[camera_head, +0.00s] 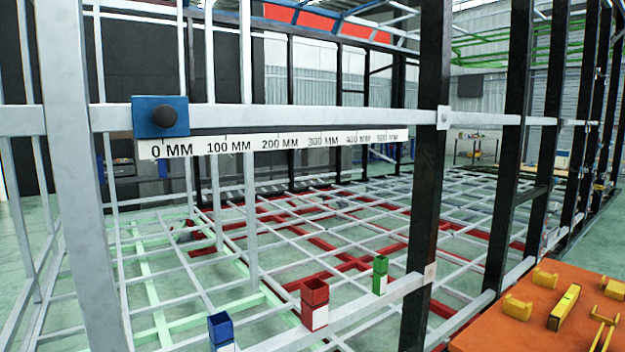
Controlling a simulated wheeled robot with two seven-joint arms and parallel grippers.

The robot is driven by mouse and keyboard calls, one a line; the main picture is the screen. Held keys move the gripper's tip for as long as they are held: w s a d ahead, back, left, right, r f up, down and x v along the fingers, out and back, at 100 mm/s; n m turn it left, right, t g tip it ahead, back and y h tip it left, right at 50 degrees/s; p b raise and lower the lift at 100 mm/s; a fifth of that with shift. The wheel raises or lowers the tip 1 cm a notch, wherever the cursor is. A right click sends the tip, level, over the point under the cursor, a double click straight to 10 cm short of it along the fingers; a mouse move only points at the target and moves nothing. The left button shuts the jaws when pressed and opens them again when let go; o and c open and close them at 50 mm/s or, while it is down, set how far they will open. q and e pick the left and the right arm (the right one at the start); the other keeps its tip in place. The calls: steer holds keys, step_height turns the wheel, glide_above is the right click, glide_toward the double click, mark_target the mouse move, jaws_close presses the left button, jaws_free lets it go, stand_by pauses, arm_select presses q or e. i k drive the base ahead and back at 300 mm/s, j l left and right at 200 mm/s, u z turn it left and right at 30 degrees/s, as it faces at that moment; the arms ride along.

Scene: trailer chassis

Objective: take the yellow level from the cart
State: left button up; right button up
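An orange cart top (500,325) fills the lower right corner of the head view. A long, narrow yellow bar that looks like the level (564,308) lies on it, with small dark or pale marks on its top. Several other yellow pieces lie around it, including a block (517,307) to its left and another block (545,278) behind it. The cart's right and front parts are cut off by the picture edge. Neither of my grippers is in view.
A grey and black chassis frame (433,150) stands left of and behind the cart. Its rail (362,312) carries blue, red and green square sockets. A millimetre scale (275,143) hangs on the upper bar. Green floor (600,235) is clear at the far right.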

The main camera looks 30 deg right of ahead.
mark_target(561, 311)
steer(key=z, duration=2.4)
steer(key=i+l+z, duration=0.9)
steer(key=i, duration=0.35)
steer(key=i+z, duration=0.3)
steer(key=i, duration=0.15)
steer(key=i+u, duration=0.4)
steer(key=i, duration=0.45)
steer(key=i+l+u, duration=0.15)
steer(key=i+u, duration=0.3)
steer(key=i, duration=0.45)
steer(key=i+u, duration=0.4)
steer(key=i+l+u, duration=0.25)
steer(key=u, duration=0.15)
steer(key=i+l+u, duration=0.85)
steer(key=k+j, duration=0.1)
